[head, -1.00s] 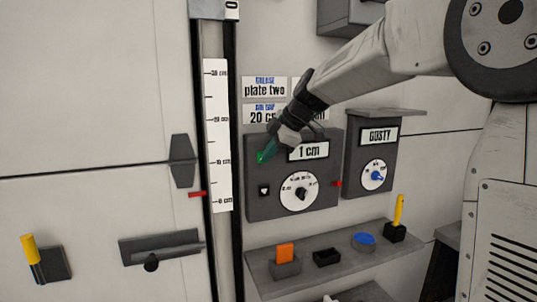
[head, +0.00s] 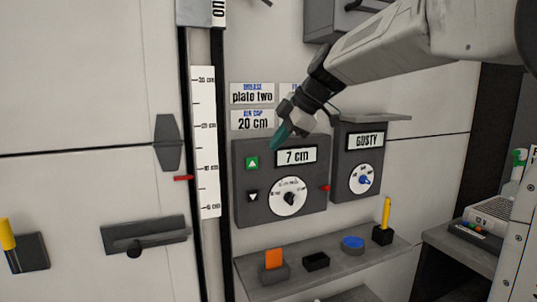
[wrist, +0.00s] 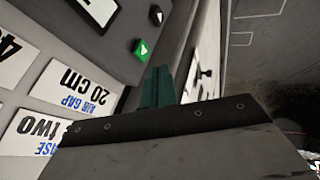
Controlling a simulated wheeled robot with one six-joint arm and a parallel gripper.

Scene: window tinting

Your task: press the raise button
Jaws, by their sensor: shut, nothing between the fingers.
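The box's display (head: 296,156) reads 7 cm. My gripper (head: 279,138) is shut and empty, its teal fingers up and to the right of the button, apart from it in the head view. In the wrist view the green button (wrist: 141,49) is just beyond and left of the fingertips (wrist: 158,72). A black down-arrow button (head: 253,197) is below the green one. The red pointer (head: 182,178) stands near 7 cm on the white scale (head: 206,150).
Signs above read plate two (head: 252,93) and air gap 20 cm (head: 252,120). A second box (head: 350,190) reading GUSTY stands to the right, with an overhanging ledge. Below, a shelf (head: 335,268) holds an orange block, a blue disc and a yellow stick.

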